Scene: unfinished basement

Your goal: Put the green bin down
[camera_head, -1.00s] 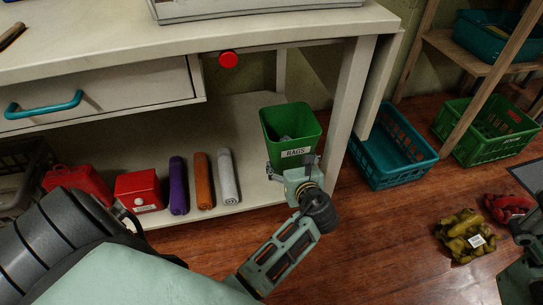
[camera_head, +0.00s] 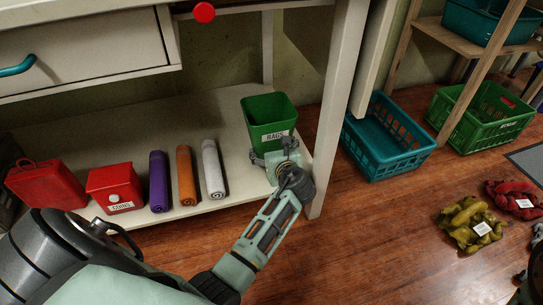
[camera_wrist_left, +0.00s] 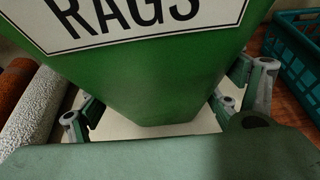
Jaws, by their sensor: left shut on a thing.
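The green bin (camera_head: 268,118) with a "RAGS" label is upright at the right end of the workbench's lower shelf (camera_head: 190,228). My left gripper (camera_head: 276,158) is shut on the near side of the bin, below its label. In the left wrist view the green bin (camera_wrist_left: 150,80) fills the middle, with fingers of my left gripper (camera_wrist_left: 150,108) on both sides of it. The pale shelf surface shows just under the bin there. I cannot tell whether the bin's base touches the shelf.
Grey, orange and purple rolls (camera_head: 186,175) lie left of the bin, then a red box (camera_head: 115,188) and a red case (camera_head: 46,186). The bench leg (camera_head: 338,110) stands close on the right. Beyond it are a teal basket (camera_head: 388,140) and a green crate (camera_head: 482,115).

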